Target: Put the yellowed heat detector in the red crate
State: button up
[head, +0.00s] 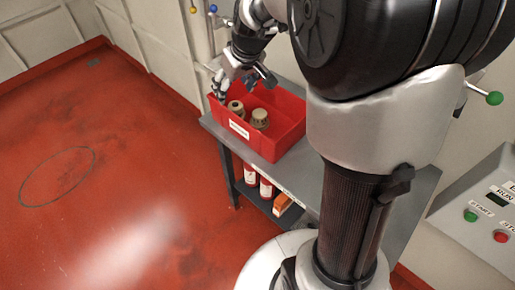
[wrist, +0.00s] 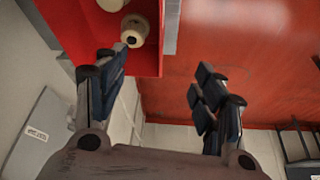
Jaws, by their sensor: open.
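The red crate (head: 264,147) stands on a grey cart, with a white label on its front wall. Two yellowed, round detector-like pieces lie inside it, a left one (head: 236,108) and a right one (head: 260,119). I cannot tell which is the heat detector. My gripper (head: 243,86) is above the crate's left rear part, its fingers spread and empty. In the wrist view the gripper (wrist: 161,62) is open, with one finger by the crate (wrist: 82,28) and the other outside over the floor. One yellowed piece (wrist: 134,31) shows near the left fingertip; another is cut off at the top edge.
The grey cart top (head: 311,164) is bare right of the crate. Red bottles (head: 250,175) and an orange box (head: 282,204) sit on its lower shelf. A control panel (head: 482,215) stands at the right. Pale wall panels are behind; red floor lies open at left.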

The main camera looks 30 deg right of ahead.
jog(key=s+a+r, duration=0.3)
jog(key=s, duration=0.4)
jog(key=s+a+r, duration=0.2)
jog(key=s+r, duration=0.1)
jog(key=s, duration=0.4)
jog(key=s+a+f+m, duration=0.1)
jog(key=s+a, duration=0.1)
jog(key=s, duration=1.2)
jog(key=shift+s+m+h, duration=0.3)
jog(key=shift+s+h, duration=0.1)
